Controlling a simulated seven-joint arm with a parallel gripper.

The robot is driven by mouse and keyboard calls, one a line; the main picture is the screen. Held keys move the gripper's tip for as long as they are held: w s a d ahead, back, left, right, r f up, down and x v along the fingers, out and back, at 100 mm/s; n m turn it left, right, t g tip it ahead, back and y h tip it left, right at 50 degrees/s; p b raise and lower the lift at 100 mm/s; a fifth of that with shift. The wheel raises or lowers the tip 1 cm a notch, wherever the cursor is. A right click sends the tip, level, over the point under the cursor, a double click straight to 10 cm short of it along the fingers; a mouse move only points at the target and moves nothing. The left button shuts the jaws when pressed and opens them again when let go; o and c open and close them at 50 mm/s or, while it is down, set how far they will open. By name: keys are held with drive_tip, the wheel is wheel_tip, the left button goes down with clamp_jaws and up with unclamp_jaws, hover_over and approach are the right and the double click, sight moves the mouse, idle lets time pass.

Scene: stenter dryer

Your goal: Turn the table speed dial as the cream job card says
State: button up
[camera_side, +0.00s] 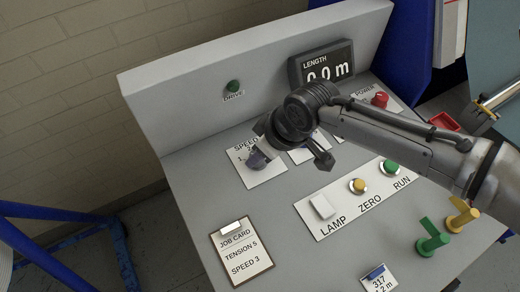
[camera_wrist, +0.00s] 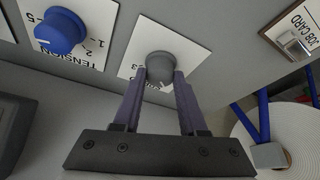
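The cream job card (camera_side: 241,254) lies on the console at lower left in the side view and reads TENSION 5, SPEED 3. Its clip end shows at top right in the wrist view (camera_wrist: 303,22). The grey speed dial (camera_wrist: 160,66) stands on a white scale plate in the wrist view; its pointer setting is not readable. My gripper (camera_wrist: 161,74) has its two purple fingers on either side of the dial, and they appear to touch it. In the side view my gripper (camera_side: 258,160) is at the SPEED plate (camera_side: 268,175) and hides the dial.
The blue tension dial (camera_wrist: 61,32) is close beside the speed dial. A lamp switch (camera_side: 322,206), yellow zero button (camera_side: 358,186) and green run button (camera_side: 391,167) sit nearer the front. The console around the job card is clear.

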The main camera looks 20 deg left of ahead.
clamp_jaws()
drive_tip(key=shift+s+m+t+h, duration=0.1)
drive_tip(key=shift+m+t+h, duration=0.25)
drive_tip(key=shift+m, duration=0.85)
drive_tip(key=shift+m+t+h, duration=0.15)
drive_tip(key=shift+m+t, duration=0.3)
drive_tip(key=shift+m, duration=0.75)
drive_tip(key=o, duration=0.6)
unclamp_jaws()
drive_tip(key=shift+v, duration=3.8)
